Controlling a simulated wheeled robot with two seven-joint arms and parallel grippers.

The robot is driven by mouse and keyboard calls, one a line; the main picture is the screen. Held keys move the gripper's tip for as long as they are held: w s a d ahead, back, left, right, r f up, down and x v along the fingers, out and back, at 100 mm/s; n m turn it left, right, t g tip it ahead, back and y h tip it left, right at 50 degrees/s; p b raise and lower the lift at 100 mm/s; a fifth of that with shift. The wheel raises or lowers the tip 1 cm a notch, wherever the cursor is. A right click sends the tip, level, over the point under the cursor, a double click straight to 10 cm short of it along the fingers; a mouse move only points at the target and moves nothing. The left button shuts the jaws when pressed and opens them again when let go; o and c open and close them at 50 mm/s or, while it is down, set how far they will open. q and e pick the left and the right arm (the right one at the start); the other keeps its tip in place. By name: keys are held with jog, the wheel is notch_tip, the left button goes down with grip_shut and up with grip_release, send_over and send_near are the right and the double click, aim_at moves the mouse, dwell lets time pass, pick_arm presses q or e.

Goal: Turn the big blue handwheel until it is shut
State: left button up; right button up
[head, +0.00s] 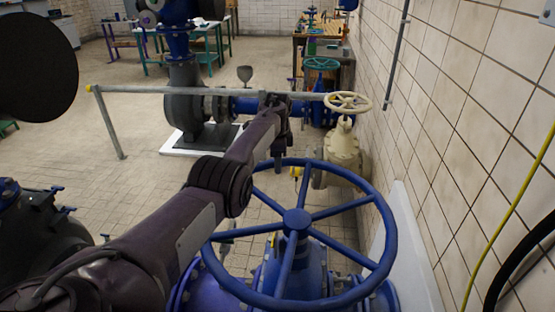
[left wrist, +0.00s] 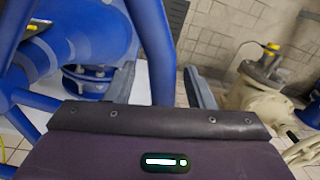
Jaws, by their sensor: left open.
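The big blue handwheel (head: 297,222) lies nearly flat at lower centre in the head view, on top of a blue valve body. My left arm reaches in from the left, over the wheel's left side. My left gripper (head: 279,162) points down at the far rim, partly hidden by its own arm. In the left wrist view my left gripper (left wrist: 162,85) has its fingers apart. A blue bar of the wheel (left wrist: 156,50) runs between them; I cannot tell whether it touches either finger. My right gripper is not in view.
A cream valve with a cream handwheel (head: 348,102) stands just beyond the blue wheel. A tiled wall (head: 450,120) runs close along the right. A grey railing (head: 200,90) crosses behind my arm. Open tiled floor (head: 110,190) lies to the left.

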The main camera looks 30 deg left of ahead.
pick_arm(q)
jog(key=shift+c, duration=0.2)
grip_shut()
